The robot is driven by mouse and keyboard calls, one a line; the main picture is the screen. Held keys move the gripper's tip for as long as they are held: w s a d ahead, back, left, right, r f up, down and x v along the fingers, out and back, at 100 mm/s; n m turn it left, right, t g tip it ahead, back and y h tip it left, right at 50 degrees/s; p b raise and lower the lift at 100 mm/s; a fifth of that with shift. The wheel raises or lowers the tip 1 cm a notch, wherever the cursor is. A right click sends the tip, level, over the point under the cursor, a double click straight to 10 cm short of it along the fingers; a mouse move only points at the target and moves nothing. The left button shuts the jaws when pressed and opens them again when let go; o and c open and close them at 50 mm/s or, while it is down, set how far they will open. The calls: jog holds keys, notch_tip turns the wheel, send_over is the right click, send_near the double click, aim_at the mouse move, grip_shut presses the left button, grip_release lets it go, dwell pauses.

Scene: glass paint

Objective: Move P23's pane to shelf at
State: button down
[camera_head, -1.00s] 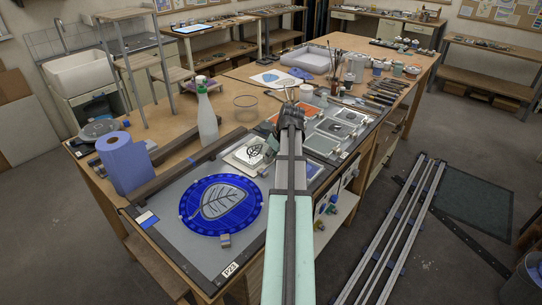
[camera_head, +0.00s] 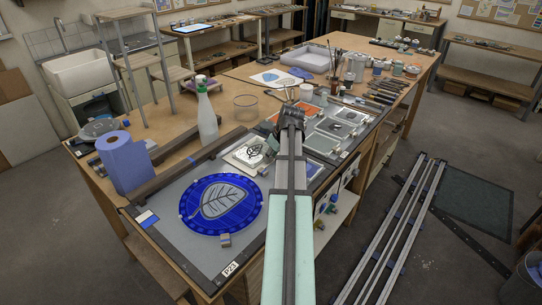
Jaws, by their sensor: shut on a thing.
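The label P23 (camera_head: 230,269) is on the front edge of a grey board (camera_head: 175,246). A round blue pane with a pale leaf (camera_head: 220,203) lies flat on that board, left of my arm. My gripper (camera_head: 289,100) is at the far end of my arm, above the rows of small panes and beyond the blue pane, well apart from it. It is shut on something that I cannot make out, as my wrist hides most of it. Which shelf is meant I cannot tell.
A square pane with a dark leaf (camera_head: 249,153) lies just left of my arm. A green-capped bottle (camera_head: 207,112), a blue roll (camera_head: 124,163) and a glass bowl (camera_head: 245,107) stand on the table. Framed panes (camera_head: 335,128) lie to the right. The floor holds a rail (camera_head: 395,230).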

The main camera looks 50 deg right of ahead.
jog(key=shift+f, duration=0.15)
jog(key=c, duration=0.9)
grip_release()
jog(key=shift+o, duration=0.2)
jog(key=v, duration=1.2)
